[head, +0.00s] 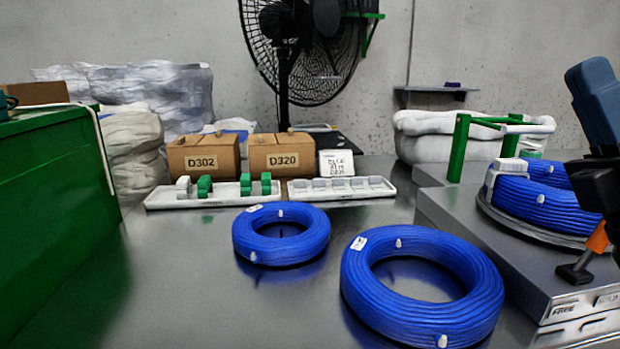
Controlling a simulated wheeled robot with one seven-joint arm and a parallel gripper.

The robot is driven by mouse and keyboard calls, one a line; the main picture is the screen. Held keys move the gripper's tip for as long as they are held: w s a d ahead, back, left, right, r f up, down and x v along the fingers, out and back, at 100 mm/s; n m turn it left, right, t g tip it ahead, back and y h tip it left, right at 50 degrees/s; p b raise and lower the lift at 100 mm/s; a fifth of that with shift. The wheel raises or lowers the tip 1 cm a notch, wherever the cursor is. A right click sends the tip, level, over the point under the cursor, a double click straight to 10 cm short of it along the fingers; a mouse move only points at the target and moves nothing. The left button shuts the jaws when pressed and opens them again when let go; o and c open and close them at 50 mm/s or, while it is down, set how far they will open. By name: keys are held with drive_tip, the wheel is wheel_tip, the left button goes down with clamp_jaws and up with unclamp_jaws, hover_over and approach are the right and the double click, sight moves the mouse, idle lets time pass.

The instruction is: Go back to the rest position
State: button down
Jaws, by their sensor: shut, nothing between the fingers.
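My arm comes in at the right edge of the head view, with a grey-blue link above a black part. My gripper (577,272), dark with an orange piece, shows low at the right edge, partly cut off. It is shut and empty, in front of the metal unit marked FREE; whether it touches the unit is unclear. A large blue cable coil (423,284) and a smaller one (281,234) lie flat on the table, apart from the gripper. Another blue coil (545,204) sits on the unit's round plate, partly hidden behind my arm.
The metal unit (478,238) stands at right with a green post (459,148) behind. Two trays (215,199) (341,189) and cardboard boxes (204,156) (283,154) stand at the back. A green cabinet (55,215) is at left. The front-left table (180,290) is clear.

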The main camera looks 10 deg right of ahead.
drive_tip(key=s+a+f+m+h, duration=0.2)
drive_tip(key=s+f+m+h, duration=0.2)
drive_tip(key=f+m+h, duration=0.45)
drive_tip(key=s+a+f+m+g+h, duration=0.1)
drive_tip(key=s+a+f+m+h, duration=0.2)
drive_tip(key=f+m+h, duration=0.55)
drive_tip(key=s+a+f+m+h, duration=0.2)
drive_tip(key=s+f+m+h, duration=0.25)
drive_tip(key=f+m, duration=0.8)
drive_tip(key=s+f+m+g+y, duration=0.2)
drive_tip(key=s+f+m+g, duration=0.15)
drive_tip(key=s, duration=0.55)
drive_tip(key=s+f+m+g+y, duration=0.25)
drive_tip(key=s+f+g, duration=0.2)
drive_tip(key=s, duration=0.45)
wheel_tip(320, 180, up, 27)
drive_tip(key=p, duration=2.7)
drive_tip(key=shift+w+a+r+h+p, duration=0.2)
drive_tip(key=shift+a+h+p, duration=0.1)
drive_tip(key=shift+a+p, duration=0.05)
drive_tip(key=shift+d, duration=0.1)
